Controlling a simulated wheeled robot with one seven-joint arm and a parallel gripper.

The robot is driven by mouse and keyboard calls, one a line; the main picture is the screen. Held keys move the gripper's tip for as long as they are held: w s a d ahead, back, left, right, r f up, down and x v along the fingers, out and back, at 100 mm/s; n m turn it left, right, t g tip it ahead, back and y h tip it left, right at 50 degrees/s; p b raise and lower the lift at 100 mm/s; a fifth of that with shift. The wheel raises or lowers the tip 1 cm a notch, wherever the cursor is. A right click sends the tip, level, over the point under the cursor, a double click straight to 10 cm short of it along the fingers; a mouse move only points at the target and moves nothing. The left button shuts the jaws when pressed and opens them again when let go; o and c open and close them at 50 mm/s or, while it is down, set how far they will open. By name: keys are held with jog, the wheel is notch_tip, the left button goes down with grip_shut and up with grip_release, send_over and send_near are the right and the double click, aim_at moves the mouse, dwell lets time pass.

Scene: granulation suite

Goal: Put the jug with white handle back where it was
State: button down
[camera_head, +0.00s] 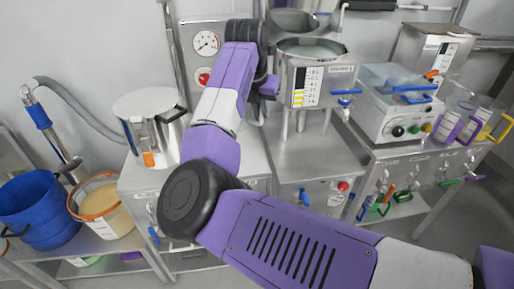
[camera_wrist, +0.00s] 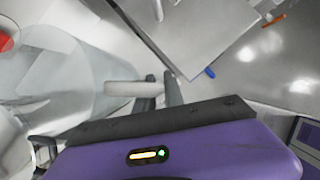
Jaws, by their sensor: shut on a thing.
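The clear jug (camera_wrist: 72,75) fills the left of the wrist view, and its white handle (camera_wrist: 122,88) reaches to my fingers. My gripper (camera_wrist: 160,92) is shut on that handle. The jug looks tilted in this view, though its true tilt is hard to tell. In the head view my own arm hides most of the gripper and the jug. Two other clear jugs, one with a purple handle (camera_head: 446,131) and one with a yellow handle (camera_head: 492,133), hang or stand at the far right.
A steel tank (camera_head: 318,76) with a blue tap stands just right of my wrist. A lidded steel pot (camera_head: 148,103) is on the left cabinet. A blue bucket (camera_head: 40,207) and a cream bucket (camera_head: 106,213) stand lower left. A clear-topped machine (camera_head: 388,117) is at right.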

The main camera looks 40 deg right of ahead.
notch_tip(320, 180, down, 14)
jog(key=shift+r, duration=0.2)
dwell(0.4)
jog(key=c, duration=1.4)
grip_release()
jog(key=shift+f, duration=0.1)
jog(key=shift+c, duration=0.2)
jog(key=v, duration=1.2)
